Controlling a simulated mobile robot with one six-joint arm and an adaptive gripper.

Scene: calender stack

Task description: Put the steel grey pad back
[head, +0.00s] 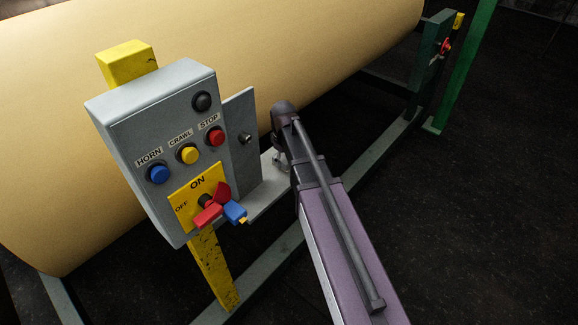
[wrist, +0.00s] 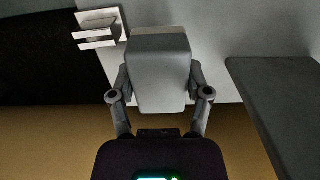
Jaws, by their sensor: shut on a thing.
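The steel grey pad (wrist: 158,80) is a rounded grey block in the middle of the wrist view. My gripper (wrist: 160,88) is shut on it, with one finger on each side. A pale ledge (wrist: 226,84) lies behind the pad in the wrist view; I cannot tell whether the pad touches it. In the head view my gripper (head: 282,162) is low beside the control box, over the far end of the grey ledge (head: 262,195). My own wrist hides most of the pad there.
A grey control box (head: 150,130) with buttons and a yellow switch plate stands left of my arm. Red (head: 208,214) and blue (head: 235,212) pieces hang at the switch. An upright plate (head: 240,140) rises beside it. A large tan roll (head: 300,50) lies behind. A small metal bracket (wrist: 97,38) is upper left.

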